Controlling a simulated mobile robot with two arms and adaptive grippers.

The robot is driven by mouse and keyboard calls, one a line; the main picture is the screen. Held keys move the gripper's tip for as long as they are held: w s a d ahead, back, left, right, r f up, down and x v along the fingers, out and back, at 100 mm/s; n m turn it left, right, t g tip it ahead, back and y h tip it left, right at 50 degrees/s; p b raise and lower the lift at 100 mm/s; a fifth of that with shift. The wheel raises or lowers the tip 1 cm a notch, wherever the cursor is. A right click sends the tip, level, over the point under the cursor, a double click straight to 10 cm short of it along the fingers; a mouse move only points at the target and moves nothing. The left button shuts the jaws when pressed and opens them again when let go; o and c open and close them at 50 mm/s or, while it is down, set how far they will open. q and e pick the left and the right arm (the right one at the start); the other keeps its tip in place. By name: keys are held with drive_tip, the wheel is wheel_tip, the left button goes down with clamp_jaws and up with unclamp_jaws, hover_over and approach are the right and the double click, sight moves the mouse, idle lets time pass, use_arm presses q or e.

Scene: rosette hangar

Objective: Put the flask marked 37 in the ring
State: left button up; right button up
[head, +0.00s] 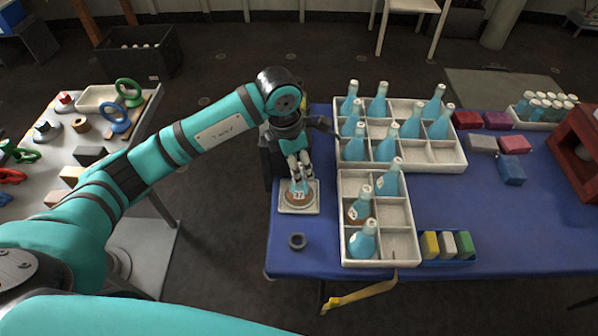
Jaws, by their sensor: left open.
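The flask marked 37 (299,191) stands upright over a small pale square stand (299,210) at the left end of the blue table. Its lower part is ringed in brown; I cannot tell whether that is a brown ring around it or its contents. My left gripper (299,172) points down at the flask's top, its open fingers on either side of the neck. The fingers partly hide the neck, and contact is not clear. A small dark ring (297,241) lies on the blue cloth in front of the stand, with nothing in it. My right gripper is not in view.
A divided pale crate (447,153) and a smaller one (399,217) hold several blue flasks, close to the right of the stand. A blue tray of blocks (447,261) sits beside the smaller crate. Free cloth lies around the dark ring and further right.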

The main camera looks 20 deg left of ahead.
sight(292, 183)
use_arm(q)
wheel_tip(292, 183, up, 8)
drive_tip(key=shift+s+a+b, duration=0.4)
drive_tip(key=shift+a, duration=0.05)
drive_tip(key=shift+c, duration=0.2)
idle(0.7)
